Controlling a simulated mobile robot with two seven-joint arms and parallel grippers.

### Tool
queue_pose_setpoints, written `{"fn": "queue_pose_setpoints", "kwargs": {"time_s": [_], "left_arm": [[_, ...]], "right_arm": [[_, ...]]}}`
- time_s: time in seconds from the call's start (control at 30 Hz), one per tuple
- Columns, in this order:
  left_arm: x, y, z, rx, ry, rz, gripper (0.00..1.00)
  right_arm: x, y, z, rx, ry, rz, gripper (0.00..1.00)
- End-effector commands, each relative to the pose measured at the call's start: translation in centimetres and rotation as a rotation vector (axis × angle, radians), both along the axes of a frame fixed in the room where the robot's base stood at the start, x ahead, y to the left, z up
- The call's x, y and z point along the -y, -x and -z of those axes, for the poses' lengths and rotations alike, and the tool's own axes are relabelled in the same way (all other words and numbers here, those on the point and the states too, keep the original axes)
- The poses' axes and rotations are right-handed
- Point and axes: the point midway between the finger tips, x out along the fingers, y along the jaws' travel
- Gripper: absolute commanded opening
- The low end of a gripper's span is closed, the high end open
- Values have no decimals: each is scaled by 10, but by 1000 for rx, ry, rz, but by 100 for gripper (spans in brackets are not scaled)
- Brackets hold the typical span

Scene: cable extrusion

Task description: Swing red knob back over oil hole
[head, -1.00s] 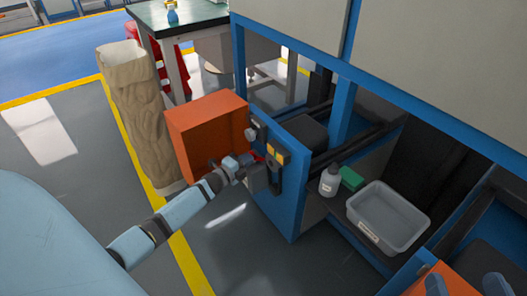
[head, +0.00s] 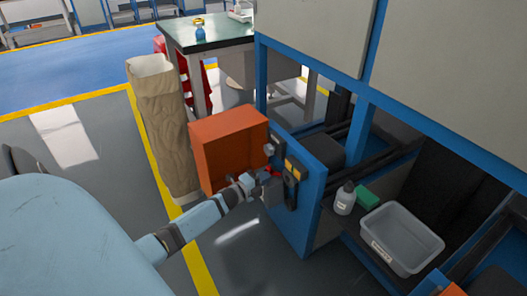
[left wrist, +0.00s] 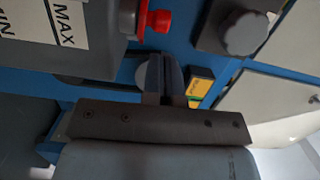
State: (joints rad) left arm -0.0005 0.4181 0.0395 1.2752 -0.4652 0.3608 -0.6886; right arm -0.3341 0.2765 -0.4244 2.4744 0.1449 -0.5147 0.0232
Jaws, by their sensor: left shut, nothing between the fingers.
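The red knob (left wrist: 155,21) sits on a dark fitting on the blue panel at the top of the left wrist view. In the head view only a small bit of red (head: 273,169) shows beside my gripper. My left gripper (head: 262,180) is at the panel's left side, its fingers shut and empty. In the left wrist view the fingers (left wrist: 163,72) lie just below the red knob, with a gap between them and it. A grey round part (left wrist: 148,74) is partly hidden behind the fingers. I cannot make out the oil hole. My right gripper is not in view.
A grey star-shaped knob (left wrist: 244,33) and a yellow-green labelled block (left wrist: 199,86) are close by the fingers. An orange box (head: 228,150) stands beside the blue panel (head: 305,215). A grey tray (head: 402,240), a white bottle (head: 344,198) and a green block (head: 367,197) are to the right.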

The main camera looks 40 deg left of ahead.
Motion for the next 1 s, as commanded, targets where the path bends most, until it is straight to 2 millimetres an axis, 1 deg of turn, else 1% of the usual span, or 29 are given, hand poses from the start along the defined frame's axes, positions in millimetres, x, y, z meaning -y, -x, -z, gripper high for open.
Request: {"fn": "queue_pose_setpoints", "kwargs": {"time_s": [0.07,0.1,0.13,0.2,0.3,0.4,0.5,0.6,0.7,1.0], "left_arm": [[3,2,0,-3,1,3,0],[1,12,-2,-7,0,2,0],[0,21,-3,-7,0,1,0],[-2,39,-2,-8,2,2,0],[-4,61,-2,-7,3,3,0],[-7,78,-2,-7,2,2,0],[-8,91,-1,-6,2,4,0],[-9,99,0,-6,2,3,0],[-10,101,0,-5,2,4,0],[-10,102,1,-5,1,4,0]], "right_arm": [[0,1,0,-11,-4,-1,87],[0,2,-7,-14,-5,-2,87],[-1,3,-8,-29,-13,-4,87],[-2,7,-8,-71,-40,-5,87],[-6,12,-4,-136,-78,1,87],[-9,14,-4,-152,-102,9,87],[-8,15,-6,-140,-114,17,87],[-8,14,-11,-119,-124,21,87],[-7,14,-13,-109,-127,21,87],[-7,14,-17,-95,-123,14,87]]}}
